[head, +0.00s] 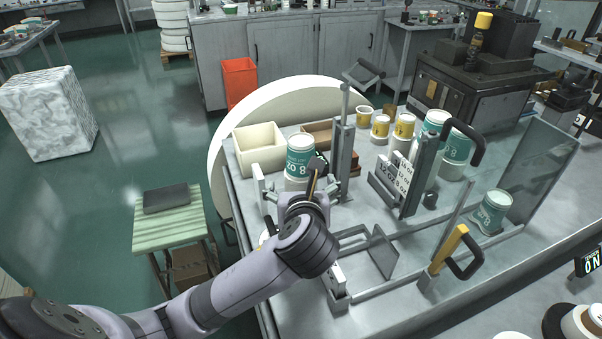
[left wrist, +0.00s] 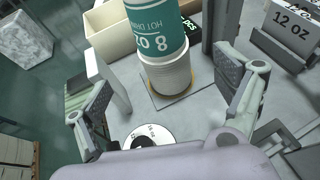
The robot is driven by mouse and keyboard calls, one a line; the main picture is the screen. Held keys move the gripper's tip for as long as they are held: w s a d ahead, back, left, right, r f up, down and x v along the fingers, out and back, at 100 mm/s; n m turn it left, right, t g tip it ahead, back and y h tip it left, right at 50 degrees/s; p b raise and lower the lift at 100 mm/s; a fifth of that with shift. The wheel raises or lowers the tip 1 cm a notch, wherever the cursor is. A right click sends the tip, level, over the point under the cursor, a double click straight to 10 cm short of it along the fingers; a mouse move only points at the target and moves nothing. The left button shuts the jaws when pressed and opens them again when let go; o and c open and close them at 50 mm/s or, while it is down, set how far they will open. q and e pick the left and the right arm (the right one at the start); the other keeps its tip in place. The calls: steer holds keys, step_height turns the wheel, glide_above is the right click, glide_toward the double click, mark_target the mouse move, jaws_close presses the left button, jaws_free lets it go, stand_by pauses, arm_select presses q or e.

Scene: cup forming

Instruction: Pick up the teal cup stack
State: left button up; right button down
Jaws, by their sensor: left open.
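A teal cup stack (head: 300,155) marked "8 oz" stands upright on a small square plate, its white rims at the bottom. In the left wrist view the teal cup stack (left wrist: 158,45) is ahead, between the lines of the two spread fingers. My left gripper (head: 300,190) is open and empty just in front of the stack. In the left wrist view the left gripper (left wrist: 166,92) shows a gap on both sides of the stack; I see no contact. My right gripper is not in view.
A cream bin (head: 259,150) stands left of the stack, and a dark upright post (head: 344,150) close right. A "12 oz" sign block (head: 392,177) and more teal stacks (head: 457,148) are farther right. A round white disc (left wrist: 150,135) lies below the gripper.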

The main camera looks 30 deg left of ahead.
mark_target(300, 177)
arm_select(q)
steer(key=x, duration=0.5)
steer(key=shift+w+a+f, duration=0.2)
steer(key=shift+w, duration=0.25)
steer(key=shift+w+a+f, duration=0.2)
steer(key=shift+w, duration=0.1)
steer(key=x, duration=0.3)
steer(key=shift+w+f+p, duration=0.25)
steer(key=shift+f+p, duration=0.05)
steer(key=shift+p, duration=0.05)
steer(key=shift+w+a+f, duration=0.15)
steer(key=shift+w+f, duration=0.05)
steer(key=shift+w, duration=0.15)
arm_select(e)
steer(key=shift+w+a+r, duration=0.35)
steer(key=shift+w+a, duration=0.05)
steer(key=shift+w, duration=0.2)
arm_select(q)
steer(key=shift+s, duration=0.1)
steer(key=c, duration=0.7)
steer(key=shift+r, duration=0.1)
steer(key=c, duration=0.8)
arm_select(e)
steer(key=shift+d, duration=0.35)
